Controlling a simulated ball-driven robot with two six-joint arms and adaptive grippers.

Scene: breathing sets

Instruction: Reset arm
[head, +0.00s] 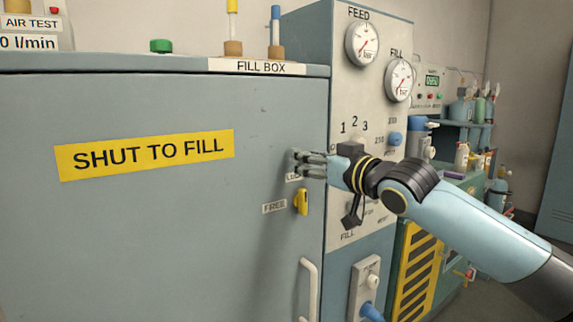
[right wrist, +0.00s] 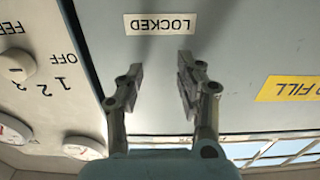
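My right gripper (head: 303,164) is in front of the blue-grey fill box door (head: 150,230), near its right edge. In the right wrist view it (right wrist: 159,78) is open, with nothing between its fingers. The wrist picture is upside down, and a LOCKED label (right wrist: 160,24) lies beyond the fingertips. In the head view a yellow latch (head: 301,201) sits just below the gripper, beside a FREE label (head: 274,207). The gripper partly hides the LOCKED label there. I cannot tell whether the fingertips touch the door. My left gripper is not in view.
A panel with FEED (head: 362,43) and FILL (head: 399,80) gauges stands right of the door, behind my right arm. A white door handle (head: 308,289) is below the latch. A shelf with several bottles (head: 462,108) stands farther right. Open space lies before the door at left.

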